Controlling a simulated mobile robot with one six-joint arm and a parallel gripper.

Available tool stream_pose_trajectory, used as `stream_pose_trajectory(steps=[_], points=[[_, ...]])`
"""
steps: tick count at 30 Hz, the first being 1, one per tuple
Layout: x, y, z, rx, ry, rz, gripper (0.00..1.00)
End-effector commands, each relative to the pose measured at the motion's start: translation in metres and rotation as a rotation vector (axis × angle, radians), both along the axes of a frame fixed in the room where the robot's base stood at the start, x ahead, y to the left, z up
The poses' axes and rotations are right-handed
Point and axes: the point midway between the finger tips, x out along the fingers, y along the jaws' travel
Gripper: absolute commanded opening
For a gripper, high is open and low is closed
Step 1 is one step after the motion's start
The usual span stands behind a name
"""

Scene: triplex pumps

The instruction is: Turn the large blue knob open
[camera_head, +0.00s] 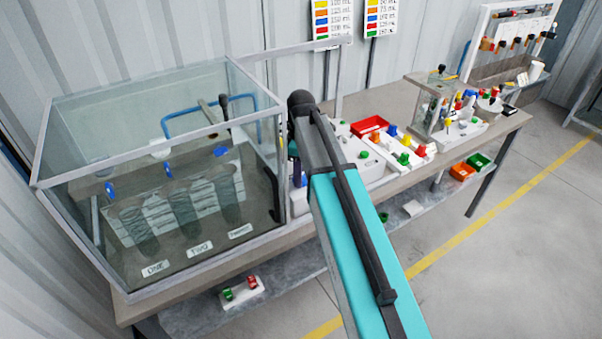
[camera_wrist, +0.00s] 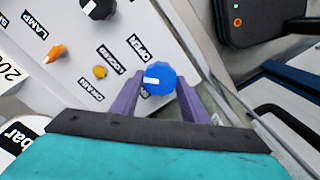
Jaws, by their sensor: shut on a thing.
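The large blue knob (camera_wrist: 160,78) sits on a white panel (camera_wrist: 85,50) in the wrist view, with a short white mark on its face. An "OPEN" label lies just above it, and another label, mostly hidden, lies below it. My gripper (camera_wrist: 158,92) has its two purple fingers on either side of the knob, shut on it.
An orange knob (camera_wrist: 55,53), a small yellow button (camera_wrist: 100,71) and a black knob (camera_wrist: 98,8) share the panel. A glass tank (camera_head: 160,180) stands left of my arm.

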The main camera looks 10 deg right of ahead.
Motion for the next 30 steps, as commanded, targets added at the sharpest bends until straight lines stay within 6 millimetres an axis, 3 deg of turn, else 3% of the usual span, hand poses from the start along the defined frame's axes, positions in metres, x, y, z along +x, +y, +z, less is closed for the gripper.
stream_pose_trajectory(steps=[18,30], points=[[-0.0002,-0.0014,0.0004,-0.004,0.0,-0.55,0.19],[-0.0002,-0.0019,0.0003,-0.004,0.0,-0.767,0.19]])
